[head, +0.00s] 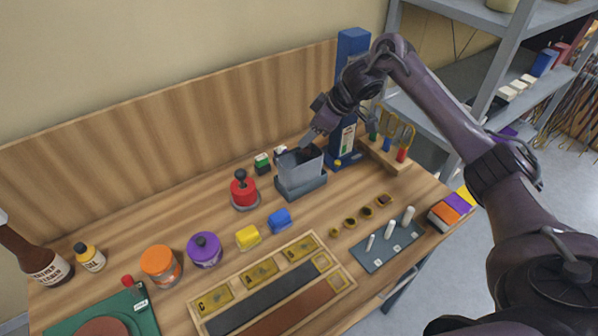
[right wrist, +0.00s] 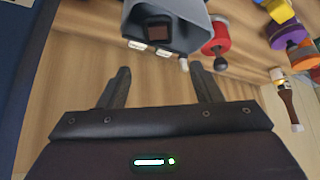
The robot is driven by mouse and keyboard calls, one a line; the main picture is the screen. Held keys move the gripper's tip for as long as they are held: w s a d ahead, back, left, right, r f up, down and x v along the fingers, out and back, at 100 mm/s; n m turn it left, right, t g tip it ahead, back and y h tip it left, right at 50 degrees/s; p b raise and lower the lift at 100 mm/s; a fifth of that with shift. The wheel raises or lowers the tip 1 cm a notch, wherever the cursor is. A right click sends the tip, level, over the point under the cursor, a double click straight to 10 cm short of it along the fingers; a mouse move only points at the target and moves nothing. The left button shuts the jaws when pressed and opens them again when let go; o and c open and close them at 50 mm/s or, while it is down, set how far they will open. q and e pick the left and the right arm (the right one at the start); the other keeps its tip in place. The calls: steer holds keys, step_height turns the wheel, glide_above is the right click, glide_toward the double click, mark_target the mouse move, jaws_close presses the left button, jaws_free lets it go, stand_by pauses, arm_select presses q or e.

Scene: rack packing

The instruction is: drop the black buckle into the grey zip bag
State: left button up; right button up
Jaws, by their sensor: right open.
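The grey zip bag (head: 301,170) stands upright and open-mouthed in a grey holder (head: 303,187) at the back of the table. In the right wrist view the bag (right wrist: 186,32) is just beyond my fingertips. A small dark, brownish square (right wrist: 158,32) shows within its mouth; I cannot tell whether it is the black buckle. My right gripper (head: 309,139) is above the bag's back edge, pointing down. In the right wrist view the right gripper (right wrist: 160,72) has its fingers apart with nothing between them. My left gripper is out of view.
A tall blue post (head: 351,60) stands right of the bag. A red knobbed weight (head: 243,191) is on its left. A wooden tray (head: 272,285), a grey peg plate (head: 387,246) and coloured jars take up the front. A pegged wooden rack (head: 385,152) is at the right.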

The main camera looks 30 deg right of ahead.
steer(key=shift+s+d+r, duration=0.1)
steer(key=shift+d+r, duration=0.05)
steer(key=shift+r, duration=0.2)
steer(key=v, duration=0.6)
steer(key=shift+s+r, duration=0.15)
steer(key=shift+r, duration=0.15)
steer(key=shift+d, duration=0.1)
steer(key=shift+s+f, duration=0.1)
